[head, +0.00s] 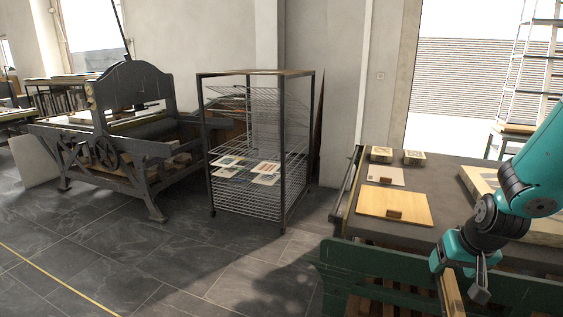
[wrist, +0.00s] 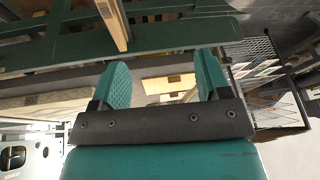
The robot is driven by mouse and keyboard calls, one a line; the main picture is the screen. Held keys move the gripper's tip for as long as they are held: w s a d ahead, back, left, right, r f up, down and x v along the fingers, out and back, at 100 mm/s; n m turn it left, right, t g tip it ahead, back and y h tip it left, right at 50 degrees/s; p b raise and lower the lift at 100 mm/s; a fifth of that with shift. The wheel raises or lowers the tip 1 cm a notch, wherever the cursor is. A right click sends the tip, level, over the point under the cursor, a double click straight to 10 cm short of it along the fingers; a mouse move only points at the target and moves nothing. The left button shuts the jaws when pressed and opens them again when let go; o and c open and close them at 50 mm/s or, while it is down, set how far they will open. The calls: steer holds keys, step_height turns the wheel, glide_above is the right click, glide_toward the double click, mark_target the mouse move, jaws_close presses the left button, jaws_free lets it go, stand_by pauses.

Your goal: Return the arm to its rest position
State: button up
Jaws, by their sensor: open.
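My arm (head: 500,205), teal with dark joints, reaches in from the right edge of the head view and bends downward. My gripper (head: 460,278) hangs at its end, in front of the table's green near side. In the wrist view, the two teal finger pads of my gripper (wrist: 164,75) stand apart with nothing between them. Past the gap lies a light wooden board (wrist: 168,84) on the table, out of reach of the fingers. That board also shows in the head view (head: 395,207).
The dark table top (head: 402,232) holds small blocks (head: 381,154), a pale sheet (head: 386,175) and a thick slab (head: 485,190) near my arm. A wire drying rack (head: 258,202) with prints stands left of it. A press (head: 130,130) stands farther left. Floor in front is clear.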

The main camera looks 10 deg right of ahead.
steer(key=a+r+n+y, duration=0.1)
steer(key=a+r+n, duration=0.15)
steer(key=a, duration=0.45)
steer(key=a+r+n+y, duration=0.1)
steer(key=a+r, duration=0.3)
steer(key=a, duration=0.2)
steer(key=s+a+r+n+g+y, duration=0.1)
steer(key=s+a+r+n, duration=0.3)
steer(key=s+a, duration=0.4)
steer(key=s+a+r+n+g+y, duration=0.1)
steer(key=s+a+r+n+g, duration=0.2)
steer(key=s+a, duration=0.6)
steer(key=shift+s+r+n+y, duration=0.3)
steer(key=shift+r+n+y, duration=0.15)
steer(key=shift+r, duration=0.5)
steer(key=shift+a, duration=0.1)
